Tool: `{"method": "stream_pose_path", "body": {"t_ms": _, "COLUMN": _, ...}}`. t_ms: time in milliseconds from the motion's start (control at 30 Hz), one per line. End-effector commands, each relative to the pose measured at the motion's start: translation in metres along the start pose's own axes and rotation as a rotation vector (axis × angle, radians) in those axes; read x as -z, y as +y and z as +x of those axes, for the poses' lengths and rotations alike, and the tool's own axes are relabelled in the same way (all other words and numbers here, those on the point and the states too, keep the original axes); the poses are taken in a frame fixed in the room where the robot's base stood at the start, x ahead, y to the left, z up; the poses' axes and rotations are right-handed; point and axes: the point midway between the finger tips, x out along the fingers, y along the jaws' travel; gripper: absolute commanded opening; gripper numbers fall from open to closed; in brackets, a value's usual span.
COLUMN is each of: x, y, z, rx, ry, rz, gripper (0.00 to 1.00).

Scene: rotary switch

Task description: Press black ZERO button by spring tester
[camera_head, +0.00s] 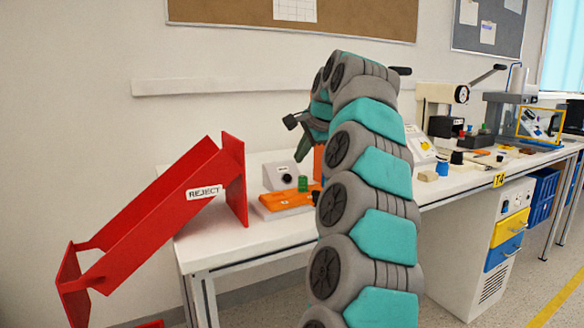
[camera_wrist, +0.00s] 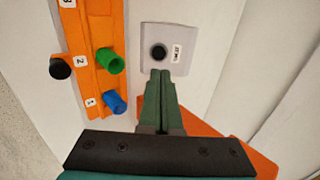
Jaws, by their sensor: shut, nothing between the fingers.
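A small grey box with a round black button (camera_wrist: 159,52) and a white label is just ahead of my gripper (camera_wrist: 163,74) in the wrist view. The label is too small to read for sure. My gripper's dark green fingers are shut and empty, their tips just short of the button; I cannot tell whether they touch the box. In the head view the box (camera_head: 277,177) stands on the bench near its left end, with my gripper (camera_head: 301,158) above it, partly hidden by my arm. A press-like stand with a dial (camera_head: 461,94), possibly the spring tester, is further right.
An orange block (camera_wrist: 98,62) with green (camera_wrist: 110,61) and blue (camera_wrist: 115,102) pegs lies left of the box. A red REJECT chute (camera_head: 165,212) stands at the bench's left end. Several instruments crowd the right bench. An orange surface (camera_wrist: 235,145) is at lower right in the wrist view.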

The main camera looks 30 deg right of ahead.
Motion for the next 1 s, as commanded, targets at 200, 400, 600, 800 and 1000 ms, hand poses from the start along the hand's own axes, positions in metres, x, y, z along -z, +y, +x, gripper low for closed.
{"method": "stream_pose_path", "body": {"t_ms": 200, "x": 0.0, "y": -0.002, "z": -0.036, "rx": 0.002, "ry": 0.001, "rz": 0.0, "gripper": 0.0}}
{"method": "stream_pose_path", "body": {"t_ms": 400, "x": 0.0, "y": -0.002, "z": -0.048, "rx": 0.003, "ry": 0.001, "rz": 0.0, "gripper": 0.0}}
{"method": "stream_pose_path", "body": {"t_ms": 600, "x": 0.0, "y": -0.001, "z": -0.049, "rx": 0.002, "ry": 0.0, "rz": -0.001, "gripper": 0.0}}
{"method": "stream_pose_path", "body": {"t_ms": 800, "x": 0.0, "y": -0.001, "z": -0.049, "rx": 0.002, "ry": 0.0, "rz": -0.001, "gripper": 0.0}}
{"method": "stream_pose_path", "body": {"t_ms": 1000, "x": 0.0, "y": -0.001, "z": -0.049, "rx": 0.002, "ry": 0.0, "rz": -0.001, "gripper": 0.0}}
